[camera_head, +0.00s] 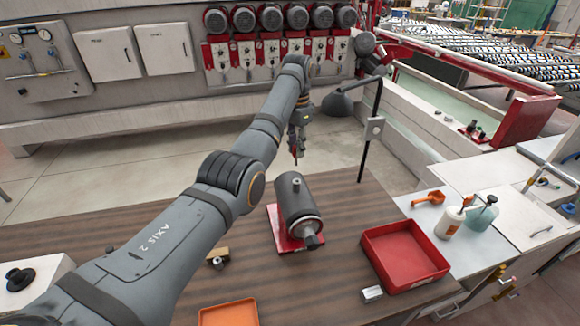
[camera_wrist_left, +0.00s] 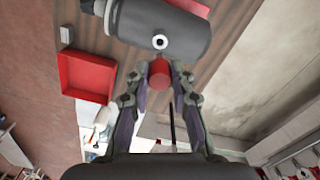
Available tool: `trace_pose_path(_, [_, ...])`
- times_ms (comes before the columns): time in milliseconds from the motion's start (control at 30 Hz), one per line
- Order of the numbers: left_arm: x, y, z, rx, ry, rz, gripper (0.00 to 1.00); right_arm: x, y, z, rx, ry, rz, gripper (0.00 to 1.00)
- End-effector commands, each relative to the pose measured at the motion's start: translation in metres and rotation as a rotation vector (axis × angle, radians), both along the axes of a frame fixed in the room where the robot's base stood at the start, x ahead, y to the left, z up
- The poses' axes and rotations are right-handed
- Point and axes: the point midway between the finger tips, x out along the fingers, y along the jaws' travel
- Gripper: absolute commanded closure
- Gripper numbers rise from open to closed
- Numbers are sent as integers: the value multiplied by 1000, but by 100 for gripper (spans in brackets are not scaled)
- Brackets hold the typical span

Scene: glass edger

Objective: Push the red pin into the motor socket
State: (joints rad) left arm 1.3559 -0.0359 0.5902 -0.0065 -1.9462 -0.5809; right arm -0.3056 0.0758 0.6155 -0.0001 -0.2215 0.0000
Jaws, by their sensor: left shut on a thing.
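The red pin (camera_wrist_left: 159,73) is held between the fingertips of my left gripper (camera_wrist_left: 160,88), which is shut on it. In the head view the left gripper (camera_head: 297,143) points down behind and above the motor, with a bit of red at its tip. The motor (camera_head: 299,208) is a dark grey cylinder lying on a red base (camera_head: 281,238) on the table. Its socket (camera_wrist_left: 160,42) shows as a pale ring with a dark hole, just beyond the pin in the wrist view. The pin appears apart from it. My right gripper is not in view.
A red tray (camera_head: 405,285) stands right of the motor, with a small metal block (camera_head: 372,294) by it. An orange tray (camera_head: 228,314) is at the front. A black lamp (camera_head: 338,103) on a stand rises behind the motor. Bottles (camera_head: 481,216) stand at the right.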

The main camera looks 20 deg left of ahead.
Motion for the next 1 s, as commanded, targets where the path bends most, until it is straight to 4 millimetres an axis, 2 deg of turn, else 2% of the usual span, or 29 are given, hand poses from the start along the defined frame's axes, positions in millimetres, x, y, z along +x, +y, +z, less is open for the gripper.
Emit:
trace_pose_path(133, [1,0,4,2,1,1,100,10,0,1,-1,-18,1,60])
trace_pose_path(467, [0,0,1,2,1,-11,100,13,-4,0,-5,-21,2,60])
trace_pose_path(1000, [0,0,-49,1,0,-11,100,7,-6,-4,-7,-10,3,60])
